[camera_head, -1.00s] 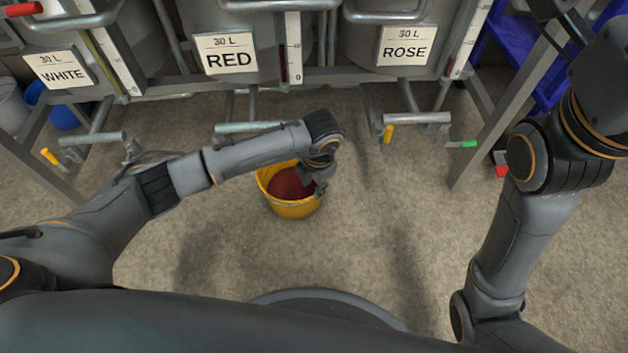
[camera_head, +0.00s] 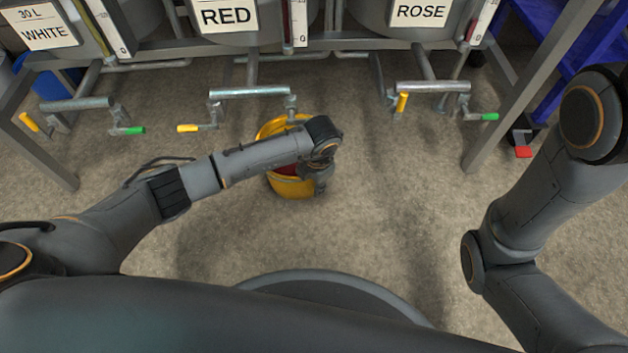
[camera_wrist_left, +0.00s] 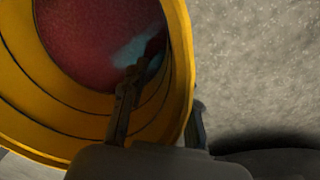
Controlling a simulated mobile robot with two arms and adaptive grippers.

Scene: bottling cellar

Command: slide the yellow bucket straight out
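The yellow bucket (camera_head: 292,188) stands on the floor just in front of the RED tank's tap (camera_head: 291,104), with dark red liquid in it. My left arm crosses over the bucket and hides its middle. My left gripper (camera_head: 321,184) is at the bucket's right side. In the left wrist view, the bucket (camera_wrist_left: 60,133) fills the left half. My left gripper (camera_wrist_left: 165,100) straddles its wall, one finger inside above the liquid and the other outside the rim. The fingers look apart, with a gap between the inner finger and the wall. My right gripper is out of view.
The tank frame (camera_head: 340,45) runs across the back, with pipes and yellow and green tap handles low down. A frame leg (camera_head: 497,125) stands at right, near a red-tipped item (camera_head: 523,151) and a blue rack (camera_head: 575,60). The floor in front of the bucket is clear.

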